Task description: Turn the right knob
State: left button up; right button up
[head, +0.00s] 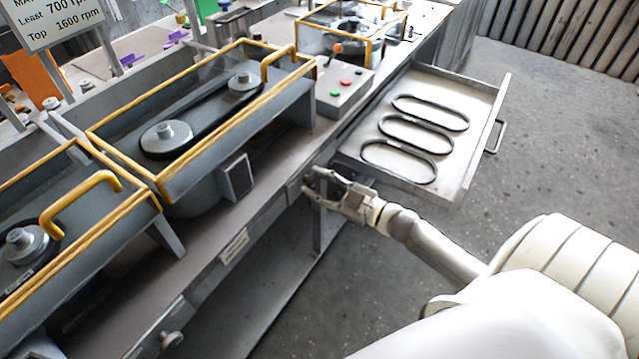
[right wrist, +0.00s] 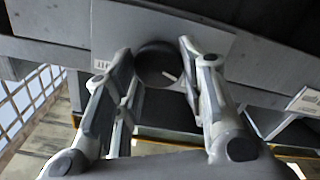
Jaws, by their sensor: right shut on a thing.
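The right knob (right wrist: 156,64) shows in the right wrist view as a dark round knob on a grey front panel, between the two fingers of my right gripper (right wrist: 157,78). A small light mark shows on its lower part. In the head view my right gripper (head: 322,188) is at the bench's front edge, shut on this knob, which is mostly hidden behind the fingers. Another round knob (head: 172,340) sits on the same front edge at the lower left, apart from the gripper. My left gripper is not in view.
An open drawer (head: 467,172) with several black belts juts out just right of my right gripper. Belt housings with yellow frames (head: 222,118) stand on the bench above. A control box (head: 345,88) with coloured buttons stands behind. The floor (head: 560,150) at right is clear.

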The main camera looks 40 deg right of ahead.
jog(key=n, duration=0.3)
jog(key=shift+f+n, duration=0.1)
jog(key=shift+n, duration=0.3)
jog(key=n+b, duration=0.1)
jog(key=n, duration=0.2)
jog(key=shift+a+f+n, duration=0.1)
jog(key=shift+f+n, duration=0.05)
jog(key=shift+n, duration=0.15)
jog(key=n+b, duration=0.2)
jog(key=n, duration=0.2)
jog(key=shift+f+n, duration=0.15)
jog(key=shift+n, duration=0.15)
jog(key=shift+n+b, duration=0.85)
jog(key=shift+n, duration=0.95)
jog(key=shift+s, duration=0.1)
jog(key=o, duration=1)
